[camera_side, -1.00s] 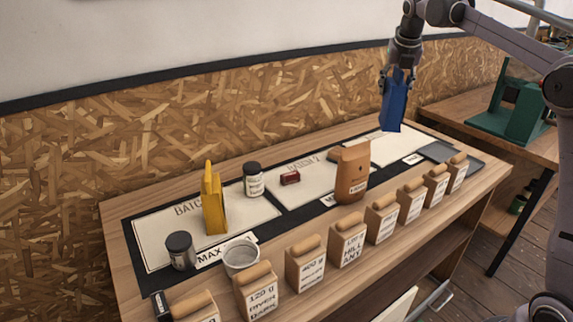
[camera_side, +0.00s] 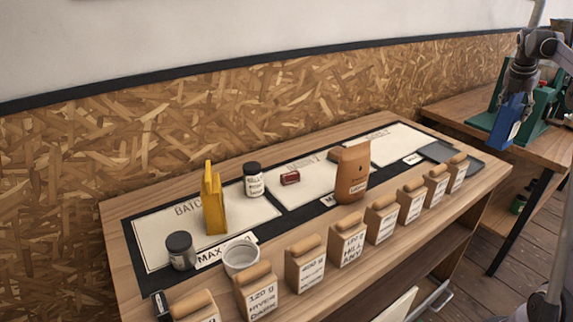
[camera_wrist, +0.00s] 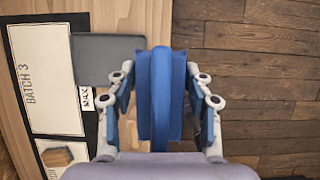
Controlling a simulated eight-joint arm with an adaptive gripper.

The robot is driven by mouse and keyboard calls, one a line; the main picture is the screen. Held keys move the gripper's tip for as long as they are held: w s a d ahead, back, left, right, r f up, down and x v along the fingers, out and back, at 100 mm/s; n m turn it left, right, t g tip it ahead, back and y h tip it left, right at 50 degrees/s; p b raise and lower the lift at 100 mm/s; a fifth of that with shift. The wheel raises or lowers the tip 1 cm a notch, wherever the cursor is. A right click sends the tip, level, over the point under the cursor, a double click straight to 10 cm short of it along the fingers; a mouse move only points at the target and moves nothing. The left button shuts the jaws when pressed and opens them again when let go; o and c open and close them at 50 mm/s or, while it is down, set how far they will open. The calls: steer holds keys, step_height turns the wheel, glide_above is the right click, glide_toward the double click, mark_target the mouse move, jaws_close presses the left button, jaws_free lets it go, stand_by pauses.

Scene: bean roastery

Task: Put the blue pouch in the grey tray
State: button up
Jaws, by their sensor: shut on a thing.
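The blue pouch (camera_side: 507,122) hangs from my gripper (camera_side: 520,92) at the right of the side view, high up and to the right of the bench's end. In the wrist view the blue pouch (camera_wrist: 160,95) stands between the two fingers of my gripper (camera_wrist: 162,105), which is shut on it. The grey tray (camera_side: 463,160) lies flat at the right end of the bench, partly behind the wooden blocks. In the wrist view the grey tray (camera_wrist: 105,58) is left of the pouch, and the part of it that shows is empty.
Several labelled wooden blocks (camera_side: 347,243) line the front edge. A green machine (camera_side: 541,117) stands on the table behind.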

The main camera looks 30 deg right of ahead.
steer(key=w+a+f, duration=0.1)
steer(key=w+f, duration=1)
steer(key=shift+a, duration=0.15)
steer(key=shift+f, duration=0.6)
steer(key=o, duration=1.4)
steer(key=shift+c, duration=0.2)
